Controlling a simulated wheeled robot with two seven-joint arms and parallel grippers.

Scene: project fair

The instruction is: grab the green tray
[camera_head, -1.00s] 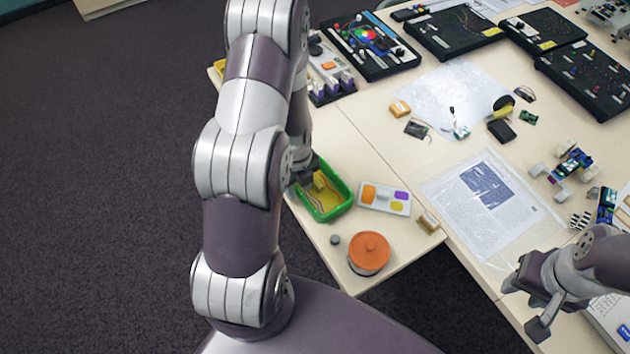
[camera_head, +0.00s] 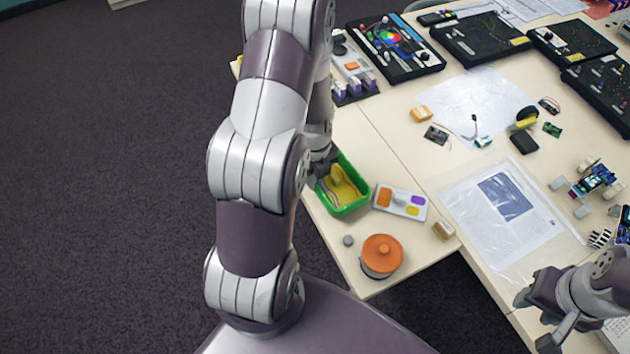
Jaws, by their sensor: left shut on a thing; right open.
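The green tray (camera_head: 358,209) is a small rectangular bin with a yellow thing and what look like wires inside. It is at the left edge of the near table, in the middle of the view. My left gripper (camera_head: 326,172) is shut on the tray's left side, and my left arm hides part of the grip. I cannot tell whether the tray is clear of the table. My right gripper (camera_head: 541,318) is open and empty at the lower right, well away from the tray.
Right of the tray are a grey panel with coloured blocks (camera_head: 400,203), a small tan block (camera_head: 444,230) and a round orange-lidded container (camera_head: 382,254). A small grey knob (camera_head: 348,240) lies nearby. Black boards (camera_head: 480,38) stand at the back. Dark floor lies left of the table.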

